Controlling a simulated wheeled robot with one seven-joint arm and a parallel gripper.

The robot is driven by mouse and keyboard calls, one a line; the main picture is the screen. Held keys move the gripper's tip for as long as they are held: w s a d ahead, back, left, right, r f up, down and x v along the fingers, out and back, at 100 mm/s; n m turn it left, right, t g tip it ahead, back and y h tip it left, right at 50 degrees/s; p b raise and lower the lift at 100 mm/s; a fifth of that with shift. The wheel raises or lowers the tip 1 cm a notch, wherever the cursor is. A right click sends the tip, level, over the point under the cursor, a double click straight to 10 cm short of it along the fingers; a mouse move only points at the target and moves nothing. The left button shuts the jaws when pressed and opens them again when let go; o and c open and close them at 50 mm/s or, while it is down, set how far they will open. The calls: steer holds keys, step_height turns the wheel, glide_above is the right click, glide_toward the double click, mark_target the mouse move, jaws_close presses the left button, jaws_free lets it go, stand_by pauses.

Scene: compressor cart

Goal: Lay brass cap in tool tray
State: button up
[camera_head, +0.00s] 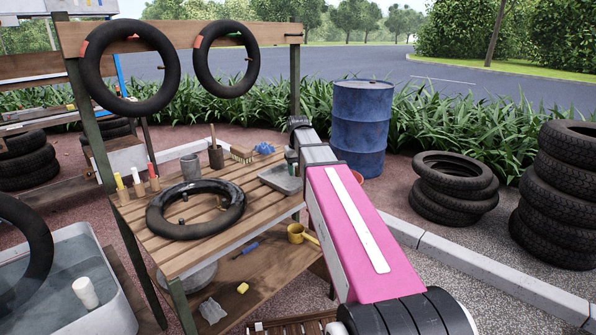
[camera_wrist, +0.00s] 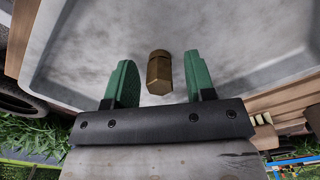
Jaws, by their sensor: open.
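The brass cap (camera_wrist: 158,78) is a small hexagonal fitting. In the wrist view it appears inside the grey tool tray (camera_wrist: 85,45), against the tray's bare floor. My gripper (camera_wrist: 158,60) has its two green fingers apart, one on each side of the cap with visible gaps; neither finger seems to touch it. In the head view the tool tray (camera_head: 277,181) sits at the right end of the slatted bench, and my gripper (camera_head: 292,157) is over it. The cap cannot be made out there.
The wooden bench (camera_head: 180,254) also holds a black inner tube (camera_head: 196,229), a brush (camera_head: 241,154), a grey cup (camera_head: 190,167) and several coloured sticks. A blue drum (camera_head: 361,125) stands behind, and stacked tyres (camera_head: 455,185) stand to the right.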

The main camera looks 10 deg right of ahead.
step_height(320, 180, up, 12)
stand_by(0.6)
